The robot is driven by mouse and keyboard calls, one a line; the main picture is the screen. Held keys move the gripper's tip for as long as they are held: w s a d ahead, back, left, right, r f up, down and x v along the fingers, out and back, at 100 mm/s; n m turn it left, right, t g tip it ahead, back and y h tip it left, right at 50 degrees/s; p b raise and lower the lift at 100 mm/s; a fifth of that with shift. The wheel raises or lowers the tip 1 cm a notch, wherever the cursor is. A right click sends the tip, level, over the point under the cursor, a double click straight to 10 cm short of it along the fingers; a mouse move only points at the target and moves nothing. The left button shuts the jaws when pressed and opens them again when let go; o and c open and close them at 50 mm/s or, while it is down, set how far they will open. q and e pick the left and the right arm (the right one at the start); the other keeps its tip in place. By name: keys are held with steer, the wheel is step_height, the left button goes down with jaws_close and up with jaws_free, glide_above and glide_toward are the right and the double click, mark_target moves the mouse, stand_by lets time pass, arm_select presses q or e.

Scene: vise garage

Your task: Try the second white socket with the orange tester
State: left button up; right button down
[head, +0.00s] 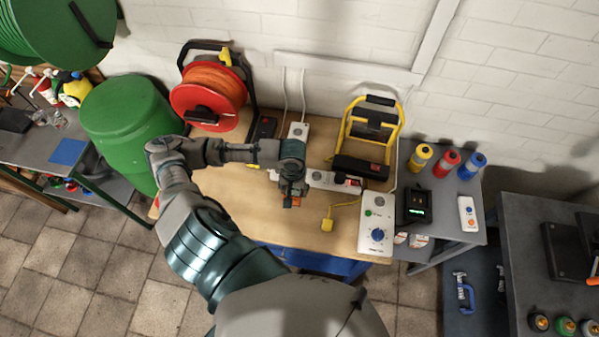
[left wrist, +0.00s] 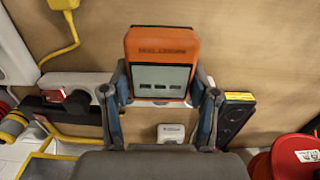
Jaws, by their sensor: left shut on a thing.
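My left gripper (head: 291,188) is shut on the orange tester (head: 291,202), above the wooden bench top. In the left wrist view the tester (left wrist: 160,48) sits between the two fingers, its grey face with dark slots towards the camera. A white socket strip (head: 322,180) lies just right of the gripper in the head view. It also shows in the left wrist view (left wrist: 75,84), left of the fingers and partly hidden by them. My right gripper is not in view.
A yellow plug (head: 327,224) lies on the bench right of the gripper. A white box with a blue knob (head: 376,226) stands at the right. The yellow-framed work lamp (head: 368,140) and red cable reel (head: 210,92) are at the back. Bare wood (head: 230,200) shows left of the gripper.

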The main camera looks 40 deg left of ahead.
arm_select(q)
steer(key=s, duration=0.1)
steer(key=s+d, duration=0.1)
steer(key=s, duration=0.1)
steer(key=s+d, duration=0.1)
steer(key=s, duration=0.1)
steer(key=shift+s+d+r, duration=0.15)
steer(key=shift+r, duration=0.15)
steer(key=w+a+p, duration=0.2)
steer(key=w, duration=0.3)
steer(key=w+a+r+p, duration=0.1)
steer(key=w+a+p, duration=0.1)
steer(key=w, duration=0.3)
steer(key=w+a+p, duration=0.3)
steer(key=w+a, duration=0.1)
steer(key=shift+w+a+r, duration=0.1)
steer(key=shift+w+r, duration=0.3)
steer(key=shift+f, duration=0.1)
steer(key=shift+s+f, duration=0.1)
steer(key=shift+f, duration=1.3)
step_height(320, 180, down, 3)
steer(key=b, duration=0.4)
steer(key=shift+r, duration=0.1)
